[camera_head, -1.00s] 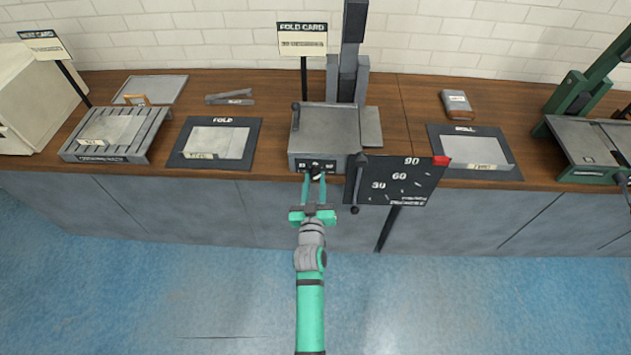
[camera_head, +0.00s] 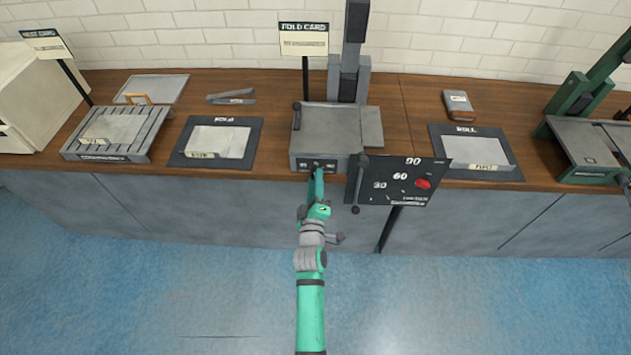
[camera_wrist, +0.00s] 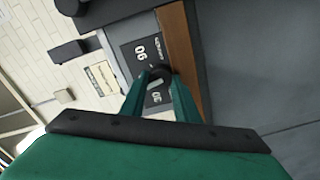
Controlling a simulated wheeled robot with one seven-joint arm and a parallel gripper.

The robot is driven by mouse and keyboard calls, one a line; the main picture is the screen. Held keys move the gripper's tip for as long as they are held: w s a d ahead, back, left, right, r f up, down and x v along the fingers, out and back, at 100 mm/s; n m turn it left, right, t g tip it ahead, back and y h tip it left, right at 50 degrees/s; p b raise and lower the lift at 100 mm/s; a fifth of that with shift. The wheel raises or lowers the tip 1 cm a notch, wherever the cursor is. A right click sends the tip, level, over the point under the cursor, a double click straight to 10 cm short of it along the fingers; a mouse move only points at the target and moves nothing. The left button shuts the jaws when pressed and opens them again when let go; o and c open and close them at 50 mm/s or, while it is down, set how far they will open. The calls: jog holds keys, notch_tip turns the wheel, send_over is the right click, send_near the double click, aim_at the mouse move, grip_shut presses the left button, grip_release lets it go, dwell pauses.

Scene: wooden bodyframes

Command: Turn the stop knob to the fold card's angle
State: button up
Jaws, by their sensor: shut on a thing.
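The stop knob is a small dark round knob on the front of the grey folding machine (camera_head: 330,119); in the wrist view the knob (camera_wrist: 161,72) shows between my fingertips. My gripper (camera_head: 318,172) is shut on it, and the fingers (camera_wrist: 160,84) touch it from both sides. In the head view the fingers are edge-on and hide most of the knob. The wrist view shows 90 and 30 on the panel around it. The fold card (camera_head: 304,40) stands behind; its small line is too blurred to read surely. The dark dial board (camera_head: 405,196) reads 90, 60, 30; its red marker (camera_head: 424,183) sits right of and slightly below 60.
A dark lever (camera_head: 358,180) hangs between the machine and the dial board, close to my gripper's right. The fold mat (camera_head: 180,157) lies left, the roll mat (camera_head: 440,150) right. The floor in front is clear.

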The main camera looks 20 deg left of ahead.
jog(key=shift+f+n, duration=0.15)
jog(key=shift+n, duration=4.75)
jog(key=o, duration=1)
jog(key=shift+o, duration=0.2)
jog(key=shift+w, duration=0.15)
jog(key=v, duration=1)
jog(key=shift+s, duration=0.4)
